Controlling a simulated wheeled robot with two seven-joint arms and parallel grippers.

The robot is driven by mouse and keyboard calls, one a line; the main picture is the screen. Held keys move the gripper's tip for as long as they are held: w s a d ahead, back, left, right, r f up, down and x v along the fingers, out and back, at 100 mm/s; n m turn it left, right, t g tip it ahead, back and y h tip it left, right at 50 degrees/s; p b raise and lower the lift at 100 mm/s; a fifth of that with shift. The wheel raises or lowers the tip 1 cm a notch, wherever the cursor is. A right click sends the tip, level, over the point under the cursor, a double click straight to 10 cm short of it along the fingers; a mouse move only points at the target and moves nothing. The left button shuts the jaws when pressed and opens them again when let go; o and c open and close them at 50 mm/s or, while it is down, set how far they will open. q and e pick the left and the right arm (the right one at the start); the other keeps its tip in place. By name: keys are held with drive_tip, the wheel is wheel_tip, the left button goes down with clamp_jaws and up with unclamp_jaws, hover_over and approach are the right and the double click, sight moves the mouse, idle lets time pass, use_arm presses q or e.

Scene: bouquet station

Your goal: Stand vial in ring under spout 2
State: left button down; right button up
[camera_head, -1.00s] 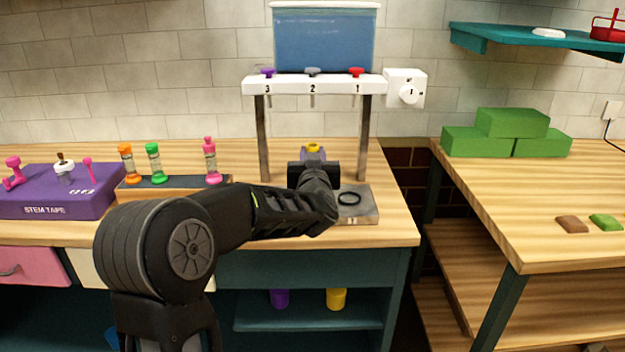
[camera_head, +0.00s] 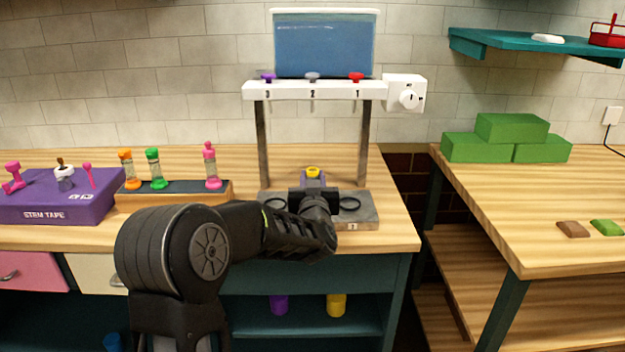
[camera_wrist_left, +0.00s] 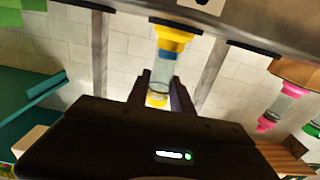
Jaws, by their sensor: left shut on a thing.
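My left gripper (camera_head: 313,190) is shut on the vial with the yellow cap (camera_head: 313,171), in front of the dispenser between its two posts. In the left wrist view, which is upside down, the fingers (camera_wrist_left: 161,92) grip the clear vial (camera_wrist_left: 164,68) near its yellow cap. Its yellow foot (camera_wrist_left: 173,38) is close to the grey base plate (camera_wrist_left: 240,30); I cannot tell whether they touch. The vial looks roughly upright. Spout 2 (camera_head: 313,94) is above it. The gripper hides the ring under spout 2. My right gripper is not in view.
Ring 1 (camera_head: 350,204) and ring 3 (camera_head: 274,203) lie empty on either side of the gripper. A rack (camera_head: 190,193) with orange, green and pink vials stands to the left, beside the purple stem tape box (camera_head: 50,208). Green blocks (camera_head: 510,140) are on the right table.

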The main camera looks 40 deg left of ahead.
use_arm(q)
drive_tip(key=shift+f, duration=0.1)
drive_tip(key=c, duration=1.1)
unclamp_jaws()
drive_tip(key=shift+r, duration=0.25)
drive_tip(key=shift+s+d+f, duration=0.15)
drive_tip(key=shift+s+d, duration=0.1)
drive_tip(key=shift+s, duration=0.05)
drive_tip(key=v, duration=1.1)
drive_tip(key=shift+s+d+b, duration=0.1)
drive_tip(key=shift+b, duration=0.3)
